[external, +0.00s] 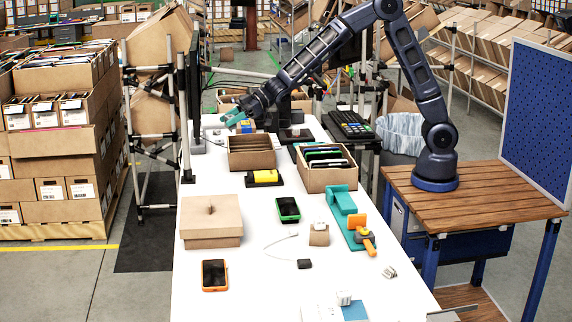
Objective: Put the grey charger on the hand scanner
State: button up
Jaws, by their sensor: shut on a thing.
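My gripper (240,118) is at the far left end of the white table, low over a blue and yellow object (246,128). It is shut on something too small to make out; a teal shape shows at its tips. I cannot tell whether it touches the object below. A light grey plug-like block (390,272), perhaps a charger, lies at the table's right edge. An orange and grey handled tool (364,236), perhaps the hand scanner, lies on a teal stand (342,202). A yellow and black device (264,177) lies mid-table.
An open carton (251,160) and a filled carton (328,181) stand near the middle. A closed box (211,229), a green phone (288,209), an orange phone (214,274), a cabled black block (304,264) and a white block (344,298) are nearer.

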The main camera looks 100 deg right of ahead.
jog(key=s+d+r+n+g+y, duration=0.1)
jog(key=s+d+n+y, duration=0.1)
jog(key=s+d, duration=0.3)
jog(key=n+g+y, duration=0.2)
jog(key=n+y, duration=0.1)
send_over(263, 173)
jog(key=f, duration=0.2)
notch_tip(263, 173, down, 19)
jog(key=shift+s+d+f, duration=0.1)
jog(key=shift+d, duration=0.05)
jog(key=o, duration=1)
